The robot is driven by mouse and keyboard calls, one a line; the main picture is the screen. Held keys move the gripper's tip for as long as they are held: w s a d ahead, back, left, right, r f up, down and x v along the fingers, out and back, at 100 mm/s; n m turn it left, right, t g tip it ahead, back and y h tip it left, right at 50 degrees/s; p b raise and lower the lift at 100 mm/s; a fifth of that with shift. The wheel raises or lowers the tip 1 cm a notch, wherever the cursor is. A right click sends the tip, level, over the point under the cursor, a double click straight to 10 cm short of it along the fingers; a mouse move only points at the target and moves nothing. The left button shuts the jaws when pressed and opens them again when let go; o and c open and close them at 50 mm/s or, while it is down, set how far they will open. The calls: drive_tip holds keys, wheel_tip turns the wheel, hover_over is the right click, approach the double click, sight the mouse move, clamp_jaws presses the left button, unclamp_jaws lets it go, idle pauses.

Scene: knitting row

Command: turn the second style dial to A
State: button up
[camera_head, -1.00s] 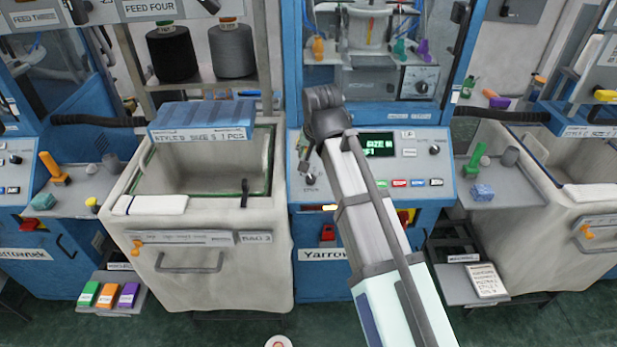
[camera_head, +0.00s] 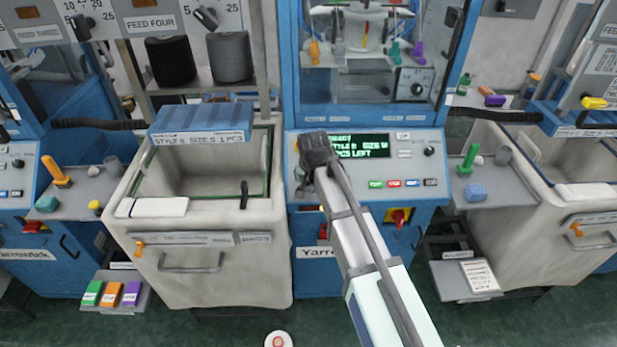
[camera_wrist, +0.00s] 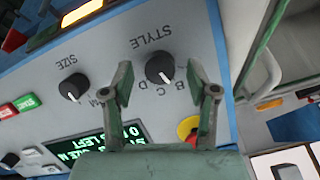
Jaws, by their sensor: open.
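The style dial (camera_wrist: 160,68) is a black round knob on the grey control panel, under the word STYLE in the wrist view. Letters B, C and D show beside it, and a pale mark is on its lower side; I cannot tell which letter it meets. My gripper (camera_wrist: 160,77) is open, one green finger on each side of the dial in that view. I cannot tell whether they touch it. The green display (camera_head: 345,146) is lit, partly covered.
A similar size dial (camera_wrist: 72,87) is left of the style dial in the wrist view. Coloured buttons (camera_head: 403,183) line the panel. An open beige bin (camera_head: 200,268) stands left of the machine.

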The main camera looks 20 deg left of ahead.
drive_tip(key=shift+w+f, duration=0.15)
drive_tip(key=shift+f, duration=0.3)
clamp_jaws()
drive_tip(key=shift+a+n, duration=0.1)
drive_tip(key=shift+n, duration=0.2)
drive_tip(key=n+h+b, duration=0.1)
drive_tip(key=n, duration=0.2)
drive_tip(key=shift+b, duration=0.35)
drive_tip(key=shift+n+t+h+b, duration=0.4)
drive_tip(key=shift+n+t+b, duration=0.15)
drive_tip(key=shift+n, duration=1.25)
